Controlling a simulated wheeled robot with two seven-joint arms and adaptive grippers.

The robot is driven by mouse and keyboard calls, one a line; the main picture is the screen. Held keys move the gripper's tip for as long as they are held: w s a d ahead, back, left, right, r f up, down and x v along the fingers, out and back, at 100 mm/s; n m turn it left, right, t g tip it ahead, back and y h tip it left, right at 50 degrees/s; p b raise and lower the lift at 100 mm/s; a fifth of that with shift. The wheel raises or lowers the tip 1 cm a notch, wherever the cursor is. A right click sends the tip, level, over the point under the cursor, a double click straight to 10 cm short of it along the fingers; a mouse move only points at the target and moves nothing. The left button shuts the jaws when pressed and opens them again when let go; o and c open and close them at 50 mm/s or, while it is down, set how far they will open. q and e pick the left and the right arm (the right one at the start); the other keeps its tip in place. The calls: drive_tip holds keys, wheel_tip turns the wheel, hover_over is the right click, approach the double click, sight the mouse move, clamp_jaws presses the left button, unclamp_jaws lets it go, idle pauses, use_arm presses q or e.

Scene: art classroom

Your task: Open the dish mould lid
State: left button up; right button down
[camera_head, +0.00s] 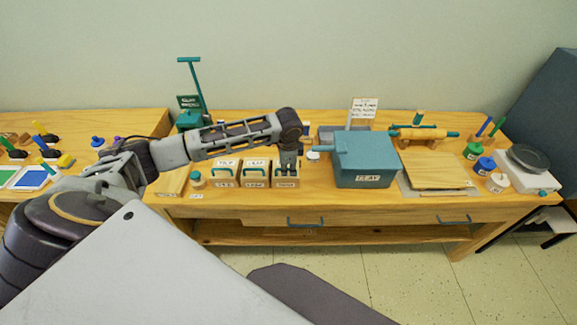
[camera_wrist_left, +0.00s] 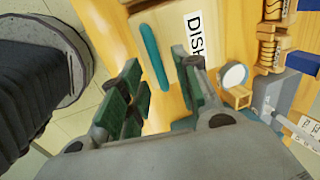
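The dish mould (camera_head: 286,183) is the rightmost of three small wooden boxes on the table in the head view. Its pale lid (camera_wrist_left: 176,22), marked "DISH", has a teal bar handle (camera_wrist_left: 152,55) in the left wrist view. My left gripper (camera_head: 288,164) points down over this box and hides most of its lid in the head view. In the left wrist view the gripper (camera_wrist_left: 162,85) is open, with green-padded fingers apart. The handle lies ahead between the two fingers; I cannot tell whether they touch it. The lid looks closed. My right gripper is not in view.
The tile mould (camera_head: 225,182) and leaf mould (camera_head: 255,183) stand just left of it. A teal clay box (camera_head: 365,160) stands close on the right. A small white-topped jar (camera_head: 313,156) is behind. A drawer handle (camera_head: 305,222) sticks out from the table front.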

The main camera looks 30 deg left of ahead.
use_arm(q)
drive_tip(key=c, duration=0.6)
clamp_jaws()
drive_tip(key=shift+w+a+r, duration=0.1)
drive_tip(key=shift+w+r, duration=0.05)
